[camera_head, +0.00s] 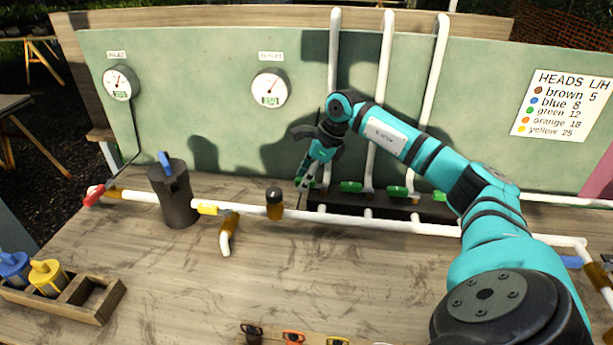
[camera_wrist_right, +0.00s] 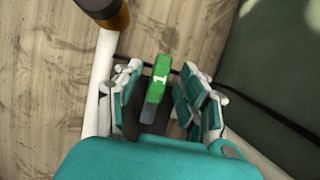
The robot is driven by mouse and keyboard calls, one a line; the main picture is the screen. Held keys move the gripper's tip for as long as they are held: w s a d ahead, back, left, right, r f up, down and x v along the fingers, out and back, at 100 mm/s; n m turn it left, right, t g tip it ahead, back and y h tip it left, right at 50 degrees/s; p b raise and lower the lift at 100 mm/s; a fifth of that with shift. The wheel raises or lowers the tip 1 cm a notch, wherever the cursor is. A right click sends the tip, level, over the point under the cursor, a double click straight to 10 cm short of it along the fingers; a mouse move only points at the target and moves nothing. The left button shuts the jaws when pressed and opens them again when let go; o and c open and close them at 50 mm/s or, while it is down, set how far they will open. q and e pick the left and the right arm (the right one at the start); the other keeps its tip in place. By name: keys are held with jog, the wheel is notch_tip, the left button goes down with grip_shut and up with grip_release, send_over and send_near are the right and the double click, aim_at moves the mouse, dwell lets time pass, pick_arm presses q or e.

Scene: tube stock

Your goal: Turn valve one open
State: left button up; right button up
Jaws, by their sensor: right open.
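Valve one is a green handle marked "1" (camera_wrist_right: 158,80), seen in the right wrist view between my open fingers. It lies roughly parallel to the white pipe beside it. My right gripper (camera_wrist_right: 168,95) is open, with a finger on each side of the handle; I cannot tell if either touches it. In the head view my right gripper (camera_head: 306,180) points down at the left end of the black manifold (camera_head: 340,203), and it largely hides valve one. Other green handles (camera_head: 352,187) sit in a row to its right. My left gripper is out of view.
White vertical pipes (camera_head: 386,100) rise behind the manifold against the green panel (camera_head: 200,80). A white main pipe (camera_head: 340,218) runs in front, with a black-capped brown fitting (camera_head: 274,204). A dark canister (camera_head: 174,193) stands left. Two gauges (camera_head: 270,88) (camera_head: 120,83) hang on the panel.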

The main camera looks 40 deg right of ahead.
grip_shut()
dwell(0.3)
